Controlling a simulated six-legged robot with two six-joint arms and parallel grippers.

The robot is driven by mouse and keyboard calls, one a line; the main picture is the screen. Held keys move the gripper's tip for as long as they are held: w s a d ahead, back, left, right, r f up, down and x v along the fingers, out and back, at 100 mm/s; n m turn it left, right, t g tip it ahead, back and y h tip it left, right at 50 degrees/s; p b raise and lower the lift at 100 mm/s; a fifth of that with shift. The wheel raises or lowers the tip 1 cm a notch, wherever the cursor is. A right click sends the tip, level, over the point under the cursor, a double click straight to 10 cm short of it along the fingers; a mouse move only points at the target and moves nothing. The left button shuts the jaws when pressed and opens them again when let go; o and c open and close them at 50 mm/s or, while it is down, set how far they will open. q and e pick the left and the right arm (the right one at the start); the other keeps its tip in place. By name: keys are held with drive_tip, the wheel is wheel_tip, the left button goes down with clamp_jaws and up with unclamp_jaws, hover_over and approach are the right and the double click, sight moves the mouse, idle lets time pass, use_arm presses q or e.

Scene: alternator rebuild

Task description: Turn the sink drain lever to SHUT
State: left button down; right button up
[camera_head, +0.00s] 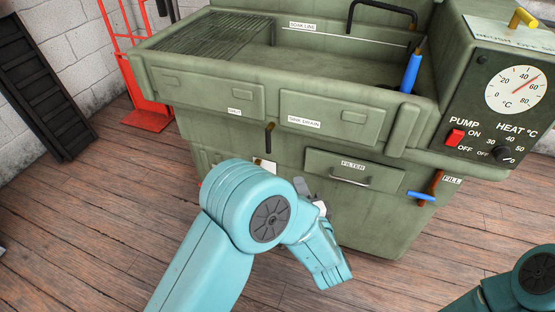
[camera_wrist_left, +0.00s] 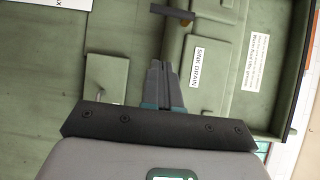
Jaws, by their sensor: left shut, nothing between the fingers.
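The drain lever (camera_head: 268,139) is a short dark handle on the green sink's front, left of and below the SINK DRAIN label (camera_head: 304,122). In the left wrist view the lever (camera_wrist_left: 172,13) is a dark bar with a brownish part, near the top edge, and the label (camera_wrist_left: 197,66) reads sideways. My left gripper (camera_wrist_left: 158,66) is shut and empty, its fingertips pointing toward the lever with a gap between. In the head view my left arm largely hides that gripper.
The green sink cabinet (camera_head: 225,125) fills the middle. A filter drawer with a handle (camera_head: 351,181), a blue fill handle (camera_head: 421,196) and a pump and heat panel (camera_head: 497,110) are to the right. A red hand truck (camera_head: 147,118) stands left. The wooden floor in front is clear.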

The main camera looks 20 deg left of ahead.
sight(270, 137)
use_arm(q)
drive_tip(key=s+a+b+x, duration=0.1)
drive_tip(key=b+x, duration=0.3)
drive_tip(key=x, duration=0.8)
drive_tip(key=shift+a, duration=0.9)
drive_tip(key=shift+w+a, duration=0.1)
drive_tip(key=shift+a, duration=0.05)
